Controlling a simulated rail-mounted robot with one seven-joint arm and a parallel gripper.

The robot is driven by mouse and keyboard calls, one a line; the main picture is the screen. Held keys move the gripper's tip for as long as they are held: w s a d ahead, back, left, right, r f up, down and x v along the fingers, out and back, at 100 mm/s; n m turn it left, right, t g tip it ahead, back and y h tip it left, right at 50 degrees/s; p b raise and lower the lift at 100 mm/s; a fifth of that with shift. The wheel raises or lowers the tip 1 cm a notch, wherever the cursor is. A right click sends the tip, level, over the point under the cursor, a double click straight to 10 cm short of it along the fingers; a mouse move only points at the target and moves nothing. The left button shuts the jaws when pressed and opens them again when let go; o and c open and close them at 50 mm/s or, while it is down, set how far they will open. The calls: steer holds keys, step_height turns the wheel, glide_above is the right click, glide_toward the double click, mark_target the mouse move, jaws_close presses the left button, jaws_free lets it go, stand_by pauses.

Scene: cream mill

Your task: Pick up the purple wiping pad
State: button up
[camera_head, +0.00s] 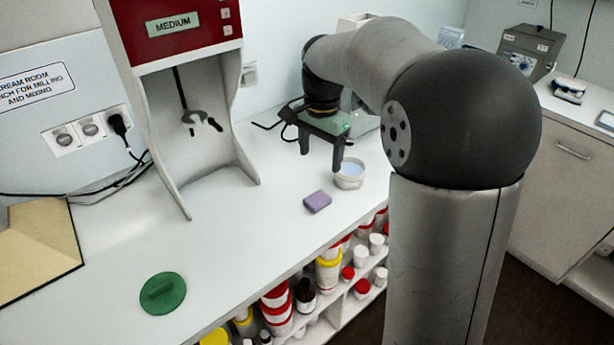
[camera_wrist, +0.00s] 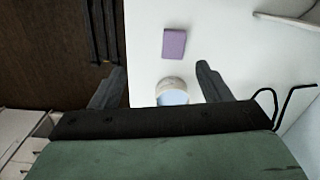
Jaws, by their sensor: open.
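The purple wiping pad (camera_head: 317,202) lies flat on the white bench top, near its front edge and in front of a small white tub. In the wrist view the pad (camera_wrist: 174,44) lies beyond my fingertips, a little above the middle of the gap. My gripper (camera_head: 321,162) is open and empty, pointing down over the bench behind the pad. In the wrist view its two dark fingers (camera_wrist: 161,80) stand wide apart, with the white tub (camera_wrist: 172,91) showing between them.
The tub (camera_head: 349,173) with pale blue contents stands right beside my gripper's right finger. A red and white mixer (camera_head: 176,75) stands to the left. A green lid (camera_head: 162,293) lies at front left. Shelves of jars (camera_head: 330,270) are below the bench edge.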

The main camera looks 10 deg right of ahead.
steer(key=m, duration=0.2)
glide_above(316, 199)
steer(key=f, duration=0.4)
steer(key=f+p, duration=0.1)
steer(key=f, duration=0.7)
steer(key=shift+w+a+f, duration=0.15)
steer(key=shift+w+a, duration=0.05)
steer(key=shift+a, duration=0.1)
steer(key=shift+s+d+f+p, duration=0.15)
steer(key=shift+f+p, duration=0.35)
steer(key=shift+f, duration=0.85)
steer(key=shift+s+d+f+p, duration=0.15)
steer(key=shift+f+p, duration=0.35)
steer(key=shift+f, duration=0.85)
steer(key=shift+w, duration=0.1)
steer(key=c, duration=1.1)
steer(key=shift+r, duration=0.15)
